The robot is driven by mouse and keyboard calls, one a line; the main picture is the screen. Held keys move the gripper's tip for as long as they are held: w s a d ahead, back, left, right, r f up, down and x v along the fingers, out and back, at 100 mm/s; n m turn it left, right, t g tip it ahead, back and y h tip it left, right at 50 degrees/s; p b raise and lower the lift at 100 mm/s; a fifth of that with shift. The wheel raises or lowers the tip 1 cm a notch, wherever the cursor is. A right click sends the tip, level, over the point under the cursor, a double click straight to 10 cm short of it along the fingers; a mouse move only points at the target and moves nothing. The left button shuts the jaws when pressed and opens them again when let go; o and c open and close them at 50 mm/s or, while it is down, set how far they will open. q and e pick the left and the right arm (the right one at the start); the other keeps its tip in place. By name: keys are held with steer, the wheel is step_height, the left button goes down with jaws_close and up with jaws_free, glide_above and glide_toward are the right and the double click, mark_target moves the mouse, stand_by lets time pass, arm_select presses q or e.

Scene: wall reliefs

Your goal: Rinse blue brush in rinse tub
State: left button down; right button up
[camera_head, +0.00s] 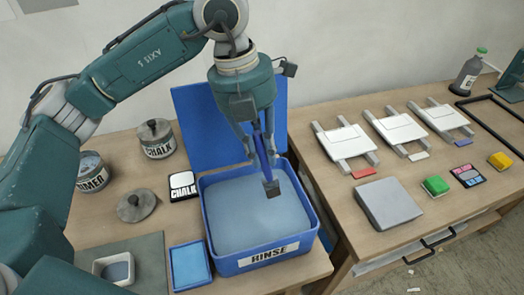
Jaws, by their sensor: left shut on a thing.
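My left gripper (262,150) points down over the blue rinse tub and is shut on the blue brush (264,158). The brush hangs nearly upright, with its dark tip (272,188) lowest, in front of the grey-blue water. I cannot tell whether the tip touches the water. The rinse tub (265,262) is a blue box with a "RINSE" label on its front. Its blue lid or back panel (205,125) stands up behind it. The gripper hides part of the tub's back rim and the brush's upper end. My right gripper does not show.
A blue tray (189,266) and a small white dish (113,268) stand left of the tub. Chalk (155,138) and primer (91,172) pots stand behind. A grey block (390,204) and several white panels (345,142) occupy the right table. A gap separates the tables.

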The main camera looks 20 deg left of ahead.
arm_select(q)
steer(key=p+v, duration=0.1)
steer(key=v, duration=0.1)
steer(key=d+p+v, duration=0.1)
steer(key=p+v, duration=0.1)
steer(key=v, duration=0.1)
steer(key=p+v, duration=0.1)
steer(key=v, duration=0.2)
steer(key=shift+d+r, duration=0.15)
steer(key=shift+d, duration=0.2)
